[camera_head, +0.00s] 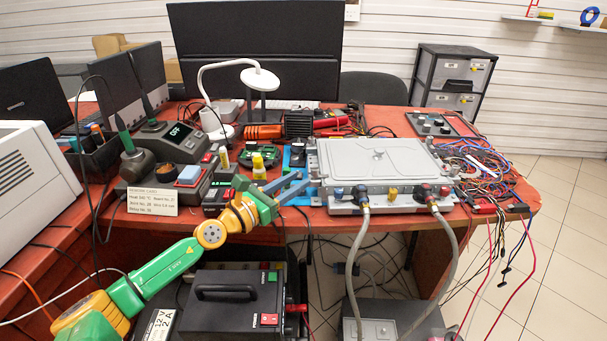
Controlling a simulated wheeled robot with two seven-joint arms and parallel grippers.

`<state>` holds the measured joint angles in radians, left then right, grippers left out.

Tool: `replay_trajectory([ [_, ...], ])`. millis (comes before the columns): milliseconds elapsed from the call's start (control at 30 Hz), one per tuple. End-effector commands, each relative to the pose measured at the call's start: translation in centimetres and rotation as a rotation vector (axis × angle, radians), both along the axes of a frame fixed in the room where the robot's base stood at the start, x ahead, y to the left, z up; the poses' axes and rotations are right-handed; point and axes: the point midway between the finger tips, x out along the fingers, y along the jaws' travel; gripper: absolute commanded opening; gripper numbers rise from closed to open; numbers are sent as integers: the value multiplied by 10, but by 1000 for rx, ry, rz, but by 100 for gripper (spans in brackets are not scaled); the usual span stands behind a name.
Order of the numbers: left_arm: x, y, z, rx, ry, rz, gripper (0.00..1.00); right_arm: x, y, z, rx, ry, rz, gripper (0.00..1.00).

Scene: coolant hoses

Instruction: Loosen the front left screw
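A grey box with a flat lid (380,160) sits on the red table. My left gripper (304,180) has blue fingers and reaches from the left to the box's front left corner. Its fingers are spread with a gap between them, and nothing shows held. The front left screw is too small to make out there; the fingers may partly hide it. My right gripper is out of view.
A tangle of wires (490,175) lies at right. A black power unit (232,299) stands below the table's front edge.

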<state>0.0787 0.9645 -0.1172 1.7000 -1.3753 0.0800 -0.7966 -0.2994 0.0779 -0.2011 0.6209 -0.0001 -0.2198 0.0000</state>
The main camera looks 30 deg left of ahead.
Motion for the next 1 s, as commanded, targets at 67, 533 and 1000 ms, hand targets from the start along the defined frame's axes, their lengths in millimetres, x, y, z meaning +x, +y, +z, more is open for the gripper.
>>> replay_trajectory([
  [67, 6, 0, 3, -3, -3, 3, 37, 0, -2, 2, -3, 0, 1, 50],
  [533, 63, -15, 1, -1, -2, 0, 37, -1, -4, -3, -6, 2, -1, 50],
  [1000, 67, -16, 2, 0, 0, -1, 7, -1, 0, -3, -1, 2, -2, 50],
])
